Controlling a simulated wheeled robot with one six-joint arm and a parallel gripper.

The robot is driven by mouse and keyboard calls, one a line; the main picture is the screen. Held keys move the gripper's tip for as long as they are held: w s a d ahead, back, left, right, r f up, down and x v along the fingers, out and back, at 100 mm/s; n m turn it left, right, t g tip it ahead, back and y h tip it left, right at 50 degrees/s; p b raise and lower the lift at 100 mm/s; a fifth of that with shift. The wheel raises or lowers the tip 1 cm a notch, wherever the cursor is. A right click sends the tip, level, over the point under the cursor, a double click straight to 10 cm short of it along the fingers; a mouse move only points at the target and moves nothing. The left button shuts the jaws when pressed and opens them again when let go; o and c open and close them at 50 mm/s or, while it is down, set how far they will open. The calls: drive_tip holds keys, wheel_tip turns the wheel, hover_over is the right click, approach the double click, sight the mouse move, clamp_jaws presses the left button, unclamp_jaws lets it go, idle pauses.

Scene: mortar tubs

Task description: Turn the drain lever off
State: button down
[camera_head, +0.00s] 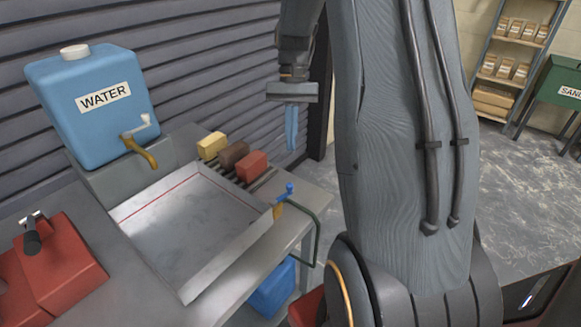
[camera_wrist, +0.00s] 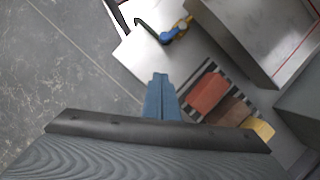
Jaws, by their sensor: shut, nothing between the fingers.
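The drain lever (camera_head: 284,192) is a small blue handle on a brass valve (camera_head: 278,211) at the near right corner of the metal tray (camera_head: 235,245). In the wrist view the blue lever (camera_wrist: 169,35) shows at the top middle, beside the brass part (camera_wrist: 184,24). My gripper (camera_head: 291,148) points down with its blue fingers shut and empty. It hangs above and behind the lever in the head view, apart from it. In the wrist view the fingertips (camera_wrist: 160,76) point toward the lever with a gap between.
A yellow brick (camera_head: 212,145), a brown brick (camera_head: 234,155) and a red brick (camera_head: 252,165) lie on a slatted rack near the fingers. A blue water tank (camera_head: 95,105) with a brass tap (camera_head: 139,150) stands behind the tray. A blue bucket (camera_head: 272,288) sits below.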

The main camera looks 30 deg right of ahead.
drive_tip(key=shift+s+a+f+p, duration=0.6)
drive_tip(key=shift+s+f, duration=0.25)
drive_tip(key=shift+f, duration=0.1)
drive_tip(key=shift+s+a+f+p, duration=0.55)
drive_tip(key=shift+s+f, duration=0.25)
drive_tip(key=shift+f, duration=0.2)
drive_tip(key=shift+s+a+f+p, duration=0.6)
drive_tip(key=shift+s+f, duration=0.25)
drive_tip(key=shift+f, duration=0.1)
drive_tip(key=shift+s, duration=0.1)
